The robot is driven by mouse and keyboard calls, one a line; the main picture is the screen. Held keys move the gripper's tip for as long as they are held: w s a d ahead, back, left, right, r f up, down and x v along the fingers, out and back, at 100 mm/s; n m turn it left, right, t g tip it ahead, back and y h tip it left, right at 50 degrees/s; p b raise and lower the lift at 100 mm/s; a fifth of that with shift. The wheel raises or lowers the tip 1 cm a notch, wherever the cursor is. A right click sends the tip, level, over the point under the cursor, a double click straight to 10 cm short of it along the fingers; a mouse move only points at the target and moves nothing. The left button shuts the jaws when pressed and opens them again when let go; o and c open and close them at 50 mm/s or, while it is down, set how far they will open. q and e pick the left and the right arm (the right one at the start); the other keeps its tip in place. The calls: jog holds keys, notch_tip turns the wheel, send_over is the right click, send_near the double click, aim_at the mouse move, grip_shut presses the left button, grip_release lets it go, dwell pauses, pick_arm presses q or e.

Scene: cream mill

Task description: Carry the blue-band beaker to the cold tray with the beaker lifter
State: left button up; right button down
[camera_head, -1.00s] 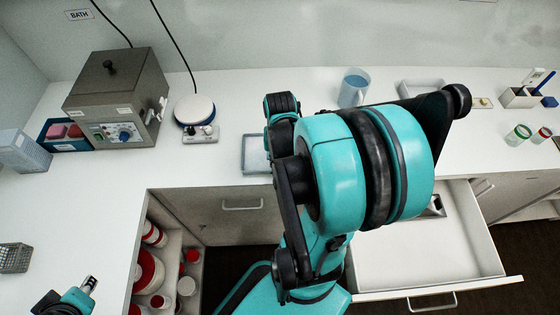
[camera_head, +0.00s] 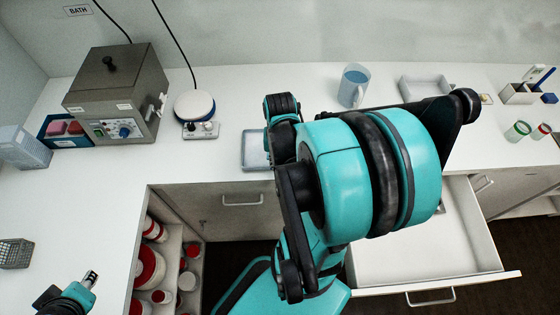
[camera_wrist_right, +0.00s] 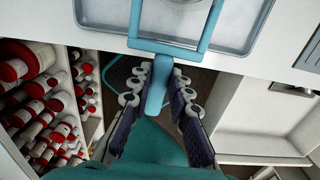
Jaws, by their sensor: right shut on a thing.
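My right gripper (camera_wrist_right: 158,88) is shut on the handle of the light-blue beaker lifter (camera_wrist_right: 170,48) in the right wrist view. The lifter's two prongs reach forward over a grey metal tray (camera_wrist_right: 235,25) at the counter's front edge. That tray also shows in the head view (camera_head: 255,152), partly behind my right arm, which hides the right gripper there. I cannot tell whether it is the cold tray. I cannot make out a blue-band beaker. A green-band beaker (camera_head: 518,131) and a red-band beaker (camera_head: 541,132) stand at right. My left gripper (camera_head: 91,277) is at lower left, its opening unclear.
A bath unit (camera_head: 117,90), a round-topped device (camera_head: 194,107) and a jug with blue liquid (camera_head: 354,86) stand on the counter. A pale tray (camera_head: 425,87) lies at the back right. An open drawer (camera_head: 425,258) juts out below. An open cupboard holds several red-and-white containers (camera_head: 150,268).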

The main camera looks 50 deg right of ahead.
jog(key=shift+s+a+p, duration=0.35)
jog(key=shift+s+a, duration=0.4)
jog(key=shift+a, duration=0.2)
jog(key=shift+s+a+p, duration=0.3)
jog(key=shift+s+a, duration=0.45)
jog(key=shift+a, duration=0.2)
dwell(0.8)
jog(key=shift+s+a, duration=0.2)
jog(key=shift+a, duration=0.05)
jog(key=shift+s+a+p, duration=0.35)
jog(key=shift+s+a, duration=0.2)
jog(key=shift+a, duration=0.15)
notch_tip(320, 180, up, 7)
jog(key=p, duration=0.7)
send_over(280, 181)
jog(key=s+a, duration=0.1)
jog(key=shift+s+a, duration=0.1)
jog(key=shift+a, duration=0.1)
